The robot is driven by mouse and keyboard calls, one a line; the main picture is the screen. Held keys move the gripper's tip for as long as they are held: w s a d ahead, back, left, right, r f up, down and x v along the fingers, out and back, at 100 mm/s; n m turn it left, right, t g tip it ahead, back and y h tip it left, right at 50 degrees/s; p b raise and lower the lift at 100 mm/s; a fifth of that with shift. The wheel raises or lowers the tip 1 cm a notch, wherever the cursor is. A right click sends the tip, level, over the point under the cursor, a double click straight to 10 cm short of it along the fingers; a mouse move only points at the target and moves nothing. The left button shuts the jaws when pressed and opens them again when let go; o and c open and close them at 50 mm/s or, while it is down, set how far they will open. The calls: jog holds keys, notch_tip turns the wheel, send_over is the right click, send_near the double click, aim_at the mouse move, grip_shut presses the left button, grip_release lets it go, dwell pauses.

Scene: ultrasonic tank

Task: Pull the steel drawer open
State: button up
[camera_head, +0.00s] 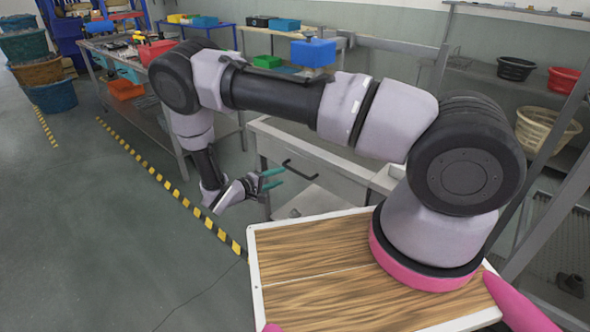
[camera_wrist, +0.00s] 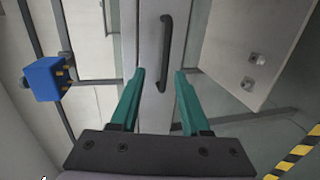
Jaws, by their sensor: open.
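The steel drawer (camera_head: 318,172) is a pale grey front under a metal worktop, in the middle of the head view. It looks shut. Its black bar handle (camera_head: 299,170) also shows in the wrist view (camera_wrist: 165,52), upright in the picture and ahead of the fingertips. My gripper (camera_head: 272,179) has two green fingers, spread apart and empty. In the head view it is to the left of the handle. In the wrist view the fingertips (camera_wrist: 160,74) appear on either side of the handle's lower end; whether they touch it I cannot tell.
A blue box (camera_head: 313,52) shows beyond my arm. A long bench (camera_head: 165,115) with bins stands at the left. Shelves with bowls (camera_head: 548,128) stand at the right.

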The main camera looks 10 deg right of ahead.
aim_at(297, 172)
jog(key=shift+t, duration=0.3)
jog(key=x, duration=0.3)
jog(key=f+x, duration=0.1)
jog(key=x, duration=0.7)
jog(key=shift+a+f, duration=0.2)
jog(key=shift+a, duration=0.1)
grip_shut()
dwell(0.7)
